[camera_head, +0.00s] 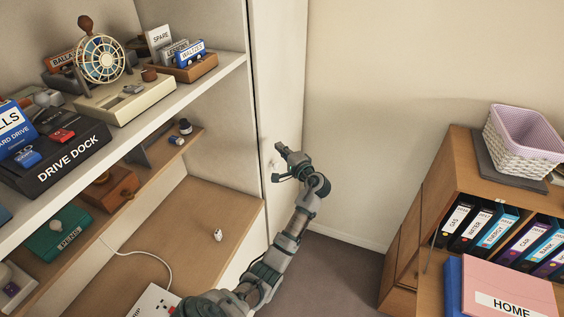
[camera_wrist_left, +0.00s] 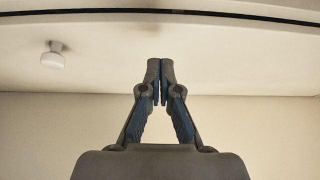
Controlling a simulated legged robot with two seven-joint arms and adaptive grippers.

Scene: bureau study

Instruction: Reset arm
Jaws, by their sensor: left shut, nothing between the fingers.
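My left gripper (camera_head: 281,149) is shut and empty, held in the air in front of the white cabinet door (camera_head: 278,75). In the left wrist view its two fingertips (camera_wrist_left: 160,70) meet, with nothing between them. A pale round knob (camera_wrist_left: 53,55) on a white panel shows to the left of the fingers there, apart from them. My left arm reaches up from the bottom of the head view. My right gripper is not in view.
Shelves on the left hold a black drive dock box (camera_head: 60,165), a beige device with a round cage (camera_head: 125,100) and a wooden tray (camera_head: 195,70). On the right, a wooden cabinet (camera_head: 425,200) holds binders, with a woven basket (camera_head: 520,150) on top. Carpeted floor (camera_head: 325,275) lies between.

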